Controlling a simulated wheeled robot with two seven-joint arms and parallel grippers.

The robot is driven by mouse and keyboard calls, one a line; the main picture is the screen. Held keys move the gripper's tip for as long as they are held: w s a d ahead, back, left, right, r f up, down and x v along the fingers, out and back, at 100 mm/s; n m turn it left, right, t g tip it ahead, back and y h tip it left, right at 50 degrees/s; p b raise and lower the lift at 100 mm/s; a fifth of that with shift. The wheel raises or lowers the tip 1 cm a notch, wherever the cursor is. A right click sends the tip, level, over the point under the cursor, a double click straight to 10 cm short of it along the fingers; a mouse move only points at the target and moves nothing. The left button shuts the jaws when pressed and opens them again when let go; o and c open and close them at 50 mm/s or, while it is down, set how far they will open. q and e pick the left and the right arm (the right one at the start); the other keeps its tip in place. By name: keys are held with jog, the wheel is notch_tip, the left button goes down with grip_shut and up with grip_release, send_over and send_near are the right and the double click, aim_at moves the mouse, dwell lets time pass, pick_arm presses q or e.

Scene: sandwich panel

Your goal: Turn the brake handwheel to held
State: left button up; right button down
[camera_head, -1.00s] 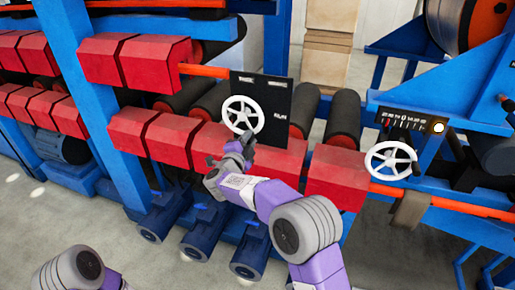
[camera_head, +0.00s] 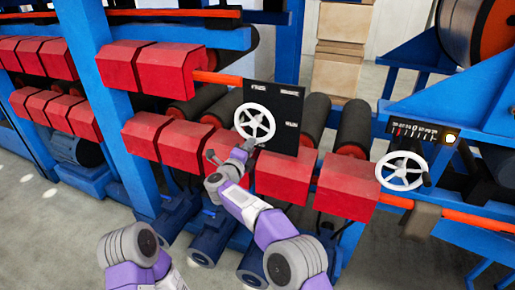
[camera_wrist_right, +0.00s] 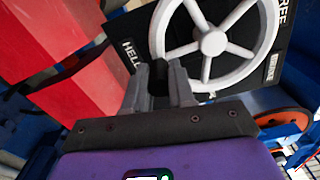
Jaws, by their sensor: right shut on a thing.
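The brake handwheel (camera_head: 255,106) is a white spoked wheel on a black panel (camera_head: 288,105) in the head view. It fills the top of the right wrist view (camera_wrist_right: 213,43), where panel labels appear to read BRAKE, FREE and, partly hidden, HELD. My right gripper (camera_head: 245,146) is at the wheel's lower edge. In the wrist view its fingers (camera_wrist_right: 160,82) are close together at the rim's lower left. My left gripper is out of view; only part of that arm shows.
A second white handwheel (camera_head: 400,171) sits to the right below a gauge (camera_head: 415,130). Red guard blocks (camera_head: 284,176) line the machine beside my right arm. Dark rollers (camera_head: 354,127) lie behind them. Bare floor (camera_head: 45,235) is at lower left.

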jog(key=shift+a, duration=0.2)
jog(key=c, duration=1)
grip_release()
jog(key=shift+o, duration=0.3)
jog(key=shift+d, duration=0.1)
jog(key=v, duration=0.7)
jog(key=shift+s, duration=0.3)
